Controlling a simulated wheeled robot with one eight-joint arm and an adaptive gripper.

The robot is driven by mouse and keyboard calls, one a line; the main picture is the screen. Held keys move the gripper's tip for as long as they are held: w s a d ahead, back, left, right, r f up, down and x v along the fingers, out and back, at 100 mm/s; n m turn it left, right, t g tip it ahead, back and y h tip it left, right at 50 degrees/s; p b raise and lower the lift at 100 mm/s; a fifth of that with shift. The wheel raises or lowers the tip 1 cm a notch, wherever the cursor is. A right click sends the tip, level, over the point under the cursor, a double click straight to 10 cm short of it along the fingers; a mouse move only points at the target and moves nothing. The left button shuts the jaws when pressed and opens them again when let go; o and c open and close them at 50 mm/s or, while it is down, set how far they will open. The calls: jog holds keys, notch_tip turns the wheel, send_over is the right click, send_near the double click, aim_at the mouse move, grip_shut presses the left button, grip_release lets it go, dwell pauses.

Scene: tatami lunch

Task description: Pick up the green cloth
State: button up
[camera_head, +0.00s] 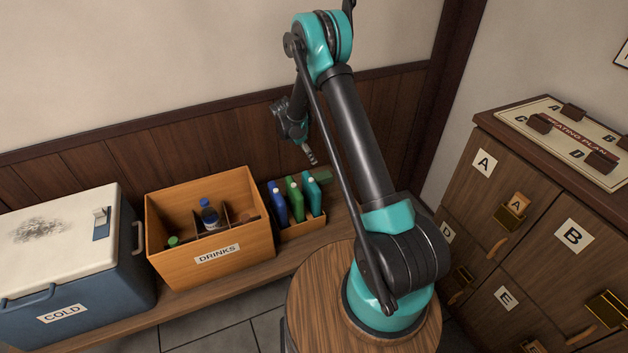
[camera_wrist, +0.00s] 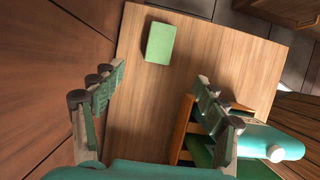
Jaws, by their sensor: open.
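The green cloth (camera_wrist: 160,43) looks like a small, flat-sided light green block in the wrist view. It lies on the wooden bench top near the upper middle. In the head view a dark green piece (camera_head: 325,177) behind the bottles seems to be the same cloth, partly hidden. My gripper (camera_wrist: 157,85) is open and empty. In the wrist view its two fingers stand wide apart, with the cloth ahead between their lines and not touched. In the head view my gripper (camera_head: 310,157) hangs above the bench, near the bottle caddy.
A small wooden caddy (camera_head: 304,229) holds blue, green and teal bottles. In the wrist view a teal bottle (camera_wrist: 272,141) is close to my right finger. The drinks box (camera_head: 170,268) and the cold box (camera_head: 110,300) stand further left. The wall is close behind.

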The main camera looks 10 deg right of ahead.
send_over(323, 175)
jog(key=a, duration=0.3)
jog(key=f, duration=0.7)
jog(key=s+f, duration=0.1)
jog(key=f, duration=0.2)
jog(key=shift+d+f, duration=0.1)
jog(key=shift+f, duration=0.1)
jog(key=shift+d+x, duration=0.1)
jog(key=shift+x, duration=1.4)
jog(key=shift+d+x, duration=0.15)
jog(key=shift+x, duration=1.3)
jog(key=shift+r, duration=0.15)
jog(key=c, duration=1.2)
jog(key=shift+c, duration=0.2)
jog(key=shift+w, duration=0.1)
notch_tip(323, 175, up, 20)
